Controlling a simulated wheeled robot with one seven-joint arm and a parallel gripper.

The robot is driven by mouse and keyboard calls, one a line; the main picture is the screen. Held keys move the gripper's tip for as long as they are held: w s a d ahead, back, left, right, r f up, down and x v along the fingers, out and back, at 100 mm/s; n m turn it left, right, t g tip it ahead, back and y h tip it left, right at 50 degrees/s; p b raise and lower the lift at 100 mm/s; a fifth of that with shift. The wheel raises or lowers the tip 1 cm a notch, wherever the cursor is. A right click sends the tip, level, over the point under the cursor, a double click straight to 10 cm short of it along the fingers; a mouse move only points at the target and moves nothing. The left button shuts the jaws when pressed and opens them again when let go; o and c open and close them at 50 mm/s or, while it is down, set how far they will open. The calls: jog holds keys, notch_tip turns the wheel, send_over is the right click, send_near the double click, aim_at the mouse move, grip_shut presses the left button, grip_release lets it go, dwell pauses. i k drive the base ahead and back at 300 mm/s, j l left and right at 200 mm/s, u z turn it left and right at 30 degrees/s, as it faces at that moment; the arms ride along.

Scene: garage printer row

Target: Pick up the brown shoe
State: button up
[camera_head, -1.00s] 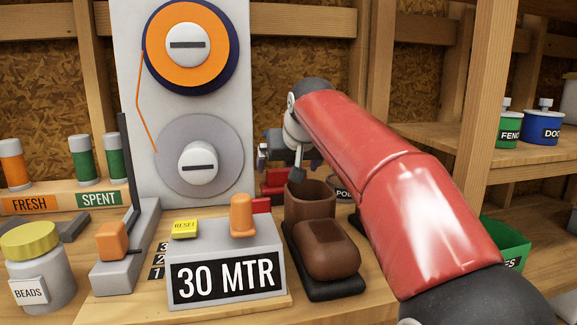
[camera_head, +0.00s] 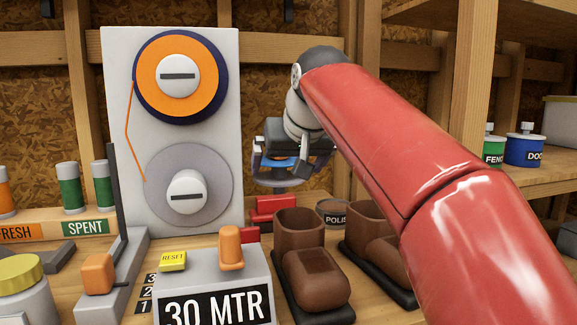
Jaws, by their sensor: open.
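A brown shoe (camera_head: 314,277) with a dark sole stands on the bench right of the counter box, its toe toward me and its open top at the back. A second brown shoe (camera_head: 365,238) stands to its right, partly hidden by my red arm. My gripper (camera_head: 287,172) is open and empty, above and behind the first shoe, clear of both shoes. Its fingers show small and partly dark, so the exact gap is hard to read.
A grey box marked 30 MTR (camera_head: 215,285) stands left of the shoes. Behind are red blocks (camera_head: 275,210), a tin marked POLIS (camera_head: 333,212) and a tall panel with two spools (camera_head: 120,110). A wooden post (camera_head: 468,80) and shelves stand at right.

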aim_at(316, 290)
jog(key=k+l, duration=0.25)
jog(key=k, duration=0.25)
jog(key=k+l, duration=0.2)
jog(key=k, duration=0.25)
